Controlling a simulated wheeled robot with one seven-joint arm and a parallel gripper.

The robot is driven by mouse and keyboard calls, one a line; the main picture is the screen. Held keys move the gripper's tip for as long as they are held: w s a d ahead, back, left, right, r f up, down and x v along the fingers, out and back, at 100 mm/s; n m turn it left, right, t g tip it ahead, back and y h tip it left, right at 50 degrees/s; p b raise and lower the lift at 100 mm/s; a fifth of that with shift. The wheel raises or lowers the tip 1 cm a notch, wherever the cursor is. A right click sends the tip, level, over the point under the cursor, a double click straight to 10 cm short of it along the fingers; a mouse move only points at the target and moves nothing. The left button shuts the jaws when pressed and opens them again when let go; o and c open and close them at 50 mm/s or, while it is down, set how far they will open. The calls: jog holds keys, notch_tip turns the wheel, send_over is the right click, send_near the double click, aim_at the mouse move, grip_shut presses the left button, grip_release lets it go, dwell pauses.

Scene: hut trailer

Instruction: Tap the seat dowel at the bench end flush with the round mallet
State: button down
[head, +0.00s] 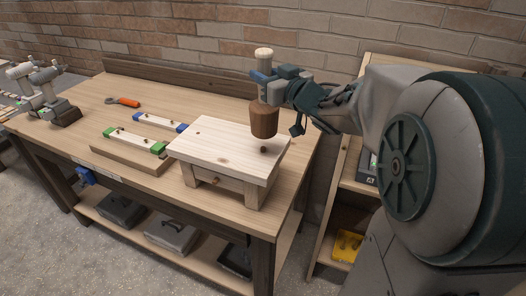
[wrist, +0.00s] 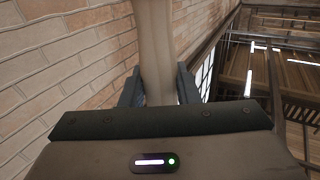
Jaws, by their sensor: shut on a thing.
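My gripper (head: 279,78) is shut on the pale handle of the round mallet (head: 265,121). The mallet hangs head down, its brown wooden head above the right part of the small bench seat (head: 222,138). In the wrist view the mallet's handle (wrist: 158,60) runs up between the two fingers (wrist: 158,88). A dark seat dowel (head: 263,150) shows in the seat just below the mallet head, close to the seat's right end. A small gap seems to lie between head and dowel. Another dark dowel spot (head: 198,132) is at the seat's left part.
The bench seat stands on a wooden workbench (head: 85,113) by a brick wall. Left of it are wooden strips with green and blue end blocks (head: 109,132) and an orange-handled tool (head: 128,102). A shelf unit (head: 345,150) stands at the right. Grey cases (head: 172,234) lie on the lower shelf.

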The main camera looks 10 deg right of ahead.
aim_at(264, 104)
jog(key=shift+a, duration=0.15)
notch_tip(264, 104, down, 5)
jog(key=b, duration=0.4)
jog(key=shift+f, duration=0.1)
jog(key=shift+d+r+p, duration=0.3)
jog(key=shift+r+p, duration=0.15)
jog(key=shift+r, duration=0.15)
jog(key=d+r+p, duration=0.4)
jog(key=d+p, duration=0.2)
jog(key=d, duration=0.1)
jog(key=shift+r, duration=0.4)
